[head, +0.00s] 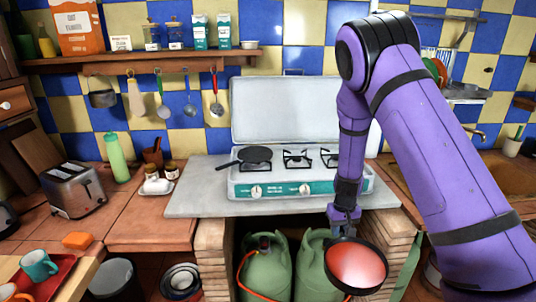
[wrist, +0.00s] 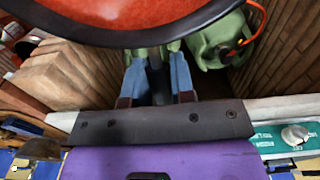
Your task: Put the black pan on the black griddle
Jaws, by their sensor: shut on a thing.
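The black pan (head: 331,278) has a dark rim and a red-orange inside. My gripper (head: 345,217) is shut on its handle and holds it in front of the counter, below the worktop level. In the wrist view, the two blue fingers of my gripper (wrist: 158,78) close on the dark handle, and the pan's rim (wrist: 150,40) fills the top. The black griddle (head: 256,154) is round and flat, with its handle pointing left. It lies on the left burner of the white stove (head: 231,184), to the upper left of the pan and apart from it.
The stove has a raised lid (head: 275,110) behind it and bare burners (head: 296,158) right of the griddle. Green gas cylinders (head: 265,270) stand under the worktop (head: 195,200). A toaster (head: 73,190) and green bottle (head: 117,158) stand left. Utensils hang above.

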